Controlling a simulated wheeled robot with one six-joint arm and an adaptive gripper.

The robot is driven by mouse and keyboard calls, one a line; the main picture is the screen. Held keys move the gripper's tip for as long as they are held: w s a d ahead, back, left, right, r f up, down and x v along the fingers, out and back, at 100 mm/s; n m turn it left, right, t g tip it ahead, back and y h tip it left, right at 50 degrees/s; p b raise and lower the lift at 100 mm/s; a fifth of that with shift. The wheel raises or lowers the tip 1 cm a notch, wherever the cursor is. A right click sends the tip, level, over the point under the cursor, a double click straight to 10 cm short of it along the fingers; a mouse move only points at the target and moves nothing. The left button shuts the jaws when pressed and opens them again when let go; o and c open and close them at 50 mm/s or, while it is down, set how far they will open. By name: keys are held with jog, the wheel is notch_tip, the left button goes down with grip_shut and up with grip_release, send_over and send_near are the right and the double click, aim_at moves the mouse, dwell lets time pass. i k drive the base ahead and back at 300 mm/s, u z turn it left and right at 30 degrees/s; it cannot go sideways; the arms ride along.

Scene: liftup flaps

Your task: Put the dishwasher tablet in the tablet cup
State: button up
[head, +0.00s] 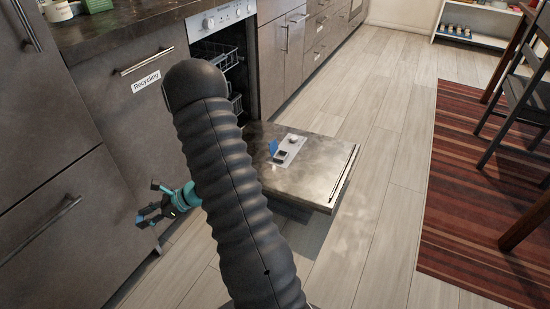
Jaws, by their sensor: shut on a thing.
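My gripper (153,214) is at the left, low in front of the grey cabinet fronts and left of the open dishwasher door (313,186). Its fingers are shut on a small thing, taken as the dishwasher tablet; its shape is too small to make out. A pale dispenser panel (293,148) is set in the door's inner face. On it, the tablet cup (281,155) shows as a small dark recess, with a raised blue flap (273,146) beside it. The gripper is well apart from the cup. My arm covers part of the door.
The door lies folded down, low over the floor. The dishwasher opening with its racks (236,80) is behind it. A drawer labelled Recycling (146,86) is at the left. A striped rug (470,210) and chairs (520,105) are at the right. The floor (375,165) between is clear.

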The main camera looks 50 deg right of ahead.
aim_at(285, 160)
jog(key=z, duration=0.9)
jog(key=i, duration=1)
